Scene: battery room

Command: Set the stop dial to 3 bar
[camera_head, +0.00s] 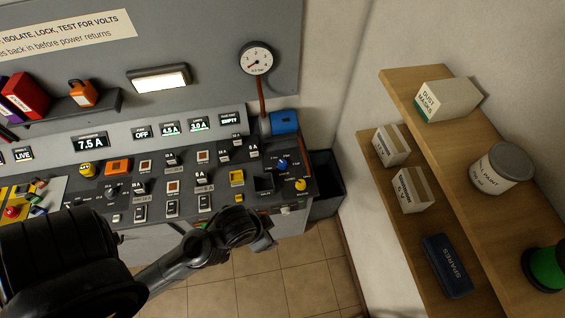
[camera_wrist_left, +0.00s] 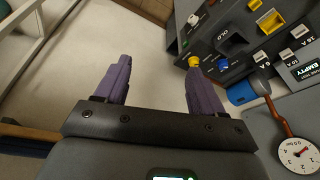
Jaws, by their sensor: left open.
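A round white pressure gauge (camera_head: 256,58) with a red needle stands on a thin reddish pipe at the back right of the bench. It also shows in the wrist view (camera_wrist_left: 300,155); its reading is too small to be sure of. A blue knob (camera_head: 282,163) and a yellow knob (camera_head: 300,184) sit at the panel's right end; I cannot read which is the stop dial.
A blue cylinder (camera_head: 284,122) stands behind the knobs. The panel holds several switches, a yellow holder (camera_head: 236,177) and a dark tray (camera_head: 264,184). A dark bin (camera_head: 328,184) is right of the bench. Wooden shelves (camera_head: 404,84) with boxes and a paint can (camera_head: 501,168) are farther right.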

